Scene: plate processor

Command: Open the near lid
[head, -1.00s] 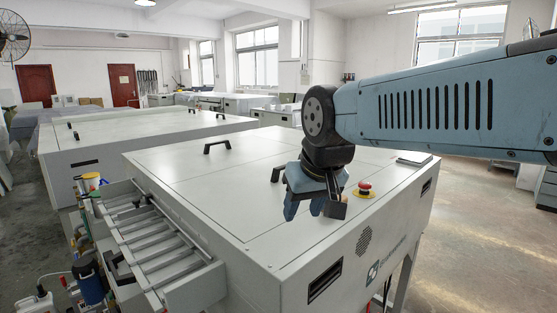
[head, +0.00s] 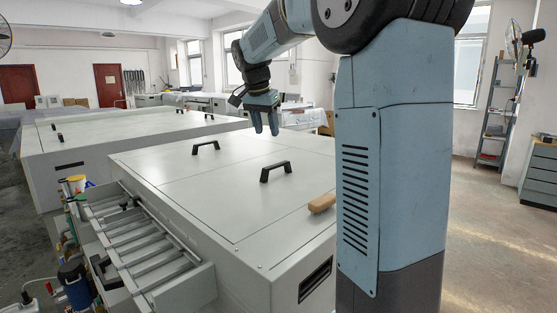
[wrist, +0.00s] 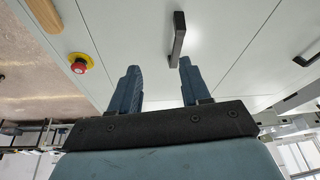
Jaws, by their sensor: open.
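The white plate processor (head: 165,180) has a flat top divided into lid panels, all lying shut. The nearer black handle (head: 276,170) stands on the near lid (head: 255,205). My gripper (head: 265,120) is open and empty, pointing down above the far side of the machine top, beyond that handle in the head view. In the wrist view, my two blue fingers (wrist: 157,85) are spread apart, and a black handle (wrist: 178,38) shows ahead between their tips, apart from both.
A second black handle (head: 205,147) stands farther left. A wooden piece (head: 322,203) lies at the right, partly behind my arm. A red emergency button (wrist: 80,63) on a yellow base is beside it. An open drawer with rollers (head: 145,245) juts out at left.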

